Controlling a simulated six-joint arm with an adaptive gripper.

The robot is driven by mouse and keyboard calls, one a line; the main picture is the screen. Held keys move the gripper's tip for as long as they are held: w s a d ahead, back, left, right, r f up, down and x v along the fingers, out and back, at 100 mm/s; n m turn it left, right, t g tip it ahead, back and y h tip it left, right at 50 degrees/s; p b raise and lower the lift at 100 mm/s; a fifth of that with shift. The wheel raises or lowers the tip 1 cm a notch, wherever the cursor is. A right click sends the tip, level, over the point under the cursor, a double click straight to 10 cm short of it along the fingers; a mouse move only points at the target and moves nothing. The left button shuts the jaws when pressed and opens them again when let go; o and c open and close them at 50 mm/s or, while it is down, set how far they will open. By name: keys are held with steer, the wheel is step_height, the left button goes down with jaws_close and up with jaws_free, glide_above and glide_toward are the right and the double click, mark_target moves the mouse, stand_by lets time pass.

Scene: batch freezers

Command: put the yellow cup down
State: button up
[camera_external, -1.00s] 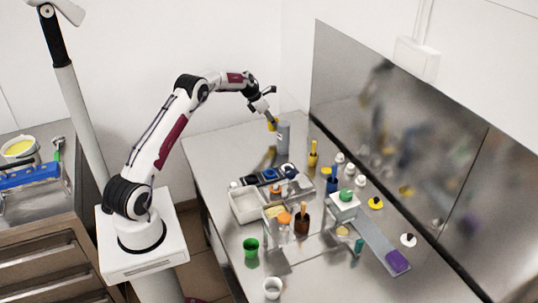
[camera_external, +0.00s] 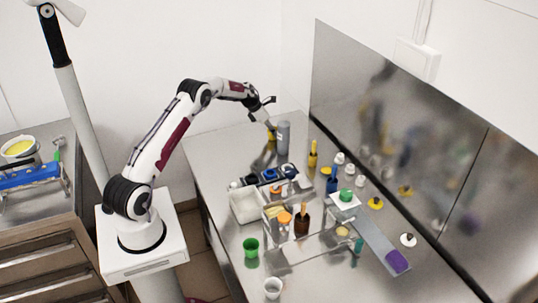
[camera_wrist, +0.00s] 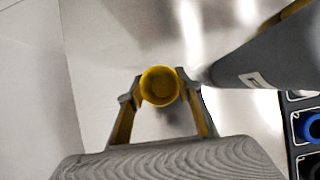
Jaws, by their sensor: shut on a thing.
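The yellow cup (camera_wrist: 160,87) is between the two fingertips of my gripper (camera_wrist: 159,92) in the wrist view, seen from above into its round rim. My gripper is shut on it. In the external view, my gripper (camera_external: 267,120) is at the far left part of the steel table, with the yellow cup (camera_external: 270,137) below it, small and partly hidden. A yellow reflection shows beneath it. I cannot tell whether the cup's base touches the table.
A grey cylinder (camera_external: 283,138) stands close on the cup's right; it also shows in the wrist view (camera_wrist: 255,65). A black rack with blue and other cups (camera_external: 270,175) and a white bin (camera_external: 244,206) are nearer the camera. Bare steel lies left of the cup.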

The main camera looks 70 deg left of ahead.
steer(key=shift+f, duration=0.15)
steer(key=o, duration=0.8)
steer(key=shift+v, duration=6.15)
